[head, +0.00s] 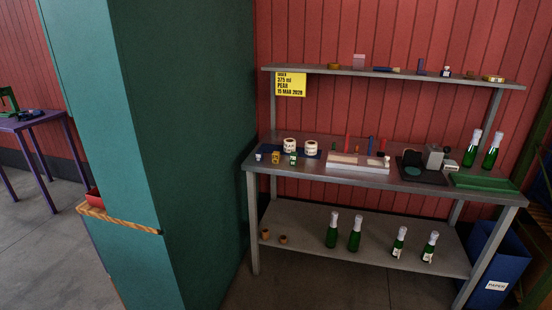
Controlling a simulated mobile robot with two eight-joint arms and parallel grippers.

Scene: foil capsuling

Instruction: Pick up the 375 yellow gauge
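A small yellow object (275,157) stands at the left end of the grey workbench (350,179), on or beside a dark blue mat (310,154). It may be the yellow gauge, but any number on it is too small to read. A whitish small piece (258,156) stands to its left and a green and white one (293,159) to its right. A yellow sign (290,85) hanging from the upper shelf reads 375 ml, PEAR, 15 MAR 2026. Neither of my grippers is in view.
White rolls (289,145) stand behind the small pieces. A pale tray (357,165) and a black device (420,171) lie farther right. Green bottles (332,232) stand on the lower shelf. A teal column (185,150) fills the left; open floor lies before the bench.

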